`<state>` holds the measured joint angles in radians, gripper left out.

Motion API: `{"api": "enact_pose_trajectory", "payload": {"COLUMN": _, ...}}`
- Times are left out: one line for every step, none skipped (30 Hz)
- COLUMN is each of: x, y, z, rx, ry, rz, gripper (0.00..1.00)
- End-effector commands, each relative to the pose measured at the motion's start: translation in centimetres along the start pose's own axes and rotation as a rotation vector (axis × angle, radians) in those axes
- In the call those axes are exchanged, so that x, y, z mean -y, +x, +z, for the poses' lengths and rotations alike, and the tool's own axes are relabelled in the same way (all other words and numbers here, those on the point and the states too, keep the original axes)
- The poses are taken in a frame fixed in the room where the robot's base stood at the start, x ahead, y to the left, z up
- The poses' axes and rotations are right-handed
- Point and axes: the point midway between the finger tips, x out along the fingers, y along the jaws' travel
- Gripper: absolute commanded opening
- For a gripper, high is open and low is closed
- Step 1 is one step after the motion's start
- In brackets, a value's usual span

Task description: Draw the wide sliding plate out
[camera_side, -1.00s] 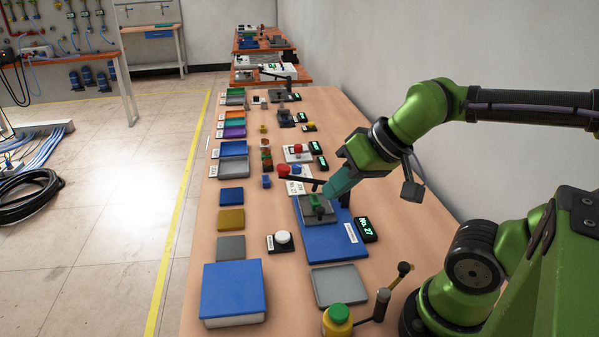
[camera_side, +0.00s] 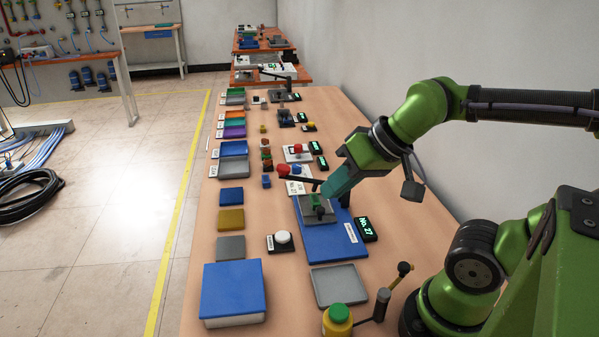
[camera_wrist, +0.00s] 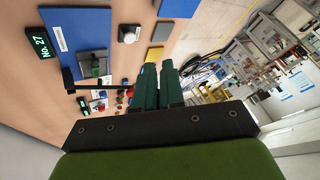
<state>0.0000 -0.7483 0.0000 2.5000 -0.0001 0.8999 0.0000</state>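The wide sliding plate appears to be the grey plate (camera_side: 328,215) lying on the blue base (camera_side: 335,242) beside the No. 27 display. A small green block (camera_side: 316,200) with a dark part in front sits on it. In the wrist view the blue base (camera_wrist: 75,35) and the green block (camera_wrist: 96,67) are at the upper left. My gripper (camera_side: 328,192) has teal fingers pointing down left, close to the green block in the side view. In the wrist view my gripper (camera_wrist: 155,68) has its fingers close together, empty, and beside the block. Contact cannot be told.
A dark lever arm (camera_side: 300,180) stands just behind the plate. The No. 27 display (camera_side: 366,229) is to the right. A white button (camera_side: 283,238) stands left.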

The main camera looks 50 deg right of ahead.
Motion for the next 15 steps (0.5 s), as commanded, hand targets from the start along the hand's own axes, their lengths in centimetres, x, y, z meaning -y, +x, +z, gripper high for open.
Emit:
{"api": "enact_pose_trajectory", "payload": {"x": -0.1, "y": 0.3, "z": 0.1, "rx": 0.012, "ry": 0.003, "rz": 0.005, "gripper": 0.17}}
{"api": "enact_pose_trajectory", "payload": {"x": -0.2, "y": 0.6, "z": 0.1, "rx": 0.023, "ry": 0.007, "rz": 0.009, "gripper": 0.21}}
{"api": "enact_pose_trajectory", "payload": {"x": -0.4, "y": 1.0, "z": 0.0, "rx": 0.041, "ry": 0.018, "rz": 0.016, "gripper": 0.28}}
{"api": "enact_pose_trajectory", "payload": {"x": -0.6, "y": 1.3, "z": -0.3, "rx": 0.054, "ry": 0.028, "rz": 0.023, "gripper": 0.32}}
{"api": "enact_pose_trajectory", "payload": {"x": -0.8, "y": 1.7, "z": -0.7, "rx": 0.068, "ry": 0.040, "rz": 0.030, "gripper": 0.37}}
{"api": "enact_pose_trajectory", "payload": {"x": -1.1, "y": 2.2, "z": -1.5, "rx": 0.091, "ry": 0.062, "rz": 0.044, "gripper": 0.43}}
{"api": "enact_pose_trajectory", "payload": {"x": -1.5, "y": 2.6, "z": -2.2, "rx": 0.112, "ry": 0.090, "rz": 0.058, "gripper": 0.47}}
{"api": "enact_pose_trajectory", "payload": {"x": -1.9, "y": 3.1, "z": -2.9, "rx": 0.134, "ry": 0.122, "rz": 0.075, "gripper": 0.52}}
{"api": "enact_pose_trajectory", "payload": {"x": -2.5, "y": 3.7, "z": -4.0, "rx": 0.163, "ry": 0.178, "rz": 0.101, "gripper": 0.52}}
{"api": "enact_pose_trajectory", "payload": {"x": -3.1, "y": 4.2, "z": -4.9, "rx": 0.182, "ry": 0.224, "rz": 0.124, "gripper": 0.52}}
{"api": "enact_pose_trajectory", "payload": {"x": -3.8, "y": 4.7, "z": -5.7, "rx": 0.203, "ry": 0.273, "rz": 0.150, "gripper": 0.52}}
{"api": "enact_pose_trajectory", "payload": {"x": -4.7, "y": 5.4, "z": -6.8, "rx": 0.226, "ry": 0.342, "rz": 0.187, "gripper": 0.52}}
{"api": "enact_pose_trajectory", "payload": {"x": -5.5, "y": 5.9, "z": -7.6, "rx": 0.243, "ry": 0.397, "rz": 0.218, "gripper": 0.52}}
{"api": "enact_pose_trajectory", "payload": {"x": -6.3, "y": 6.4, "z": -8.4, "rx": 0.257, "ry": 0.453, "rz": 0.252, "gripper": 0.52}}
{"api": "enact_pose_trajectory", "payload": {"x": -7.4, "y": 7.0, "z": -9.4, "rx": 0.273, "ry": 0.531, "rz": 0.300, "gripper": 0.52}}
